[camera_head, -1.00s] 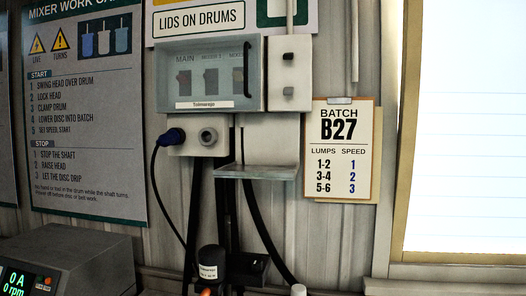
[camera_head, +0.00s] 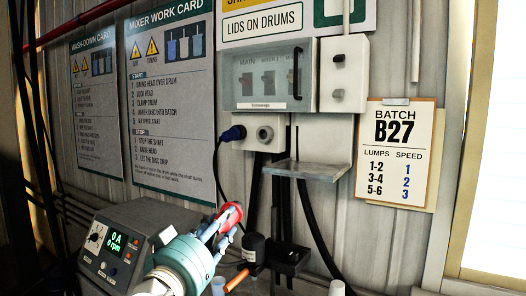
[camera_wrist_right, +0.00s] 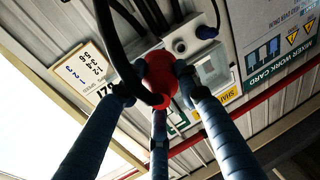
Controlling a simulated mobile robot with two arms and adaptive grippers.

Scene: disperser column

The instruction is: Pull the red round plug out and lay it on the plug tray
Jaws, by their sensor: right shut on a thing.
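The red round plug (camera_head: 231,214) is held in the fingers of my right gripper (camera_head: 216,227), low in front of the wall in the head view. The plug also shows between the three fingers in the right wrist view (camera_wrist_right: 159,72), with a black cable close by. The grey socket box (camera_head: 262,132) on the wall has an uncovered round socket on its front and a blue plug (camera_head: 233,133) in its left side. A grey shelf (camera_head: 308,171), seemingly the plug tray, juts from the wall to the right of the plug and above it; it looks bare. My left gripper is not in view.
A control unit (camera_head: 124,246) with a green display stands left of my right gripper. A black cylinder (camera_head: 254,248) and an orange piece (camera_head: 237,281) are close on its right. Black cables hang below the shelf. A switch box (camera_head: 268,76) is above it.

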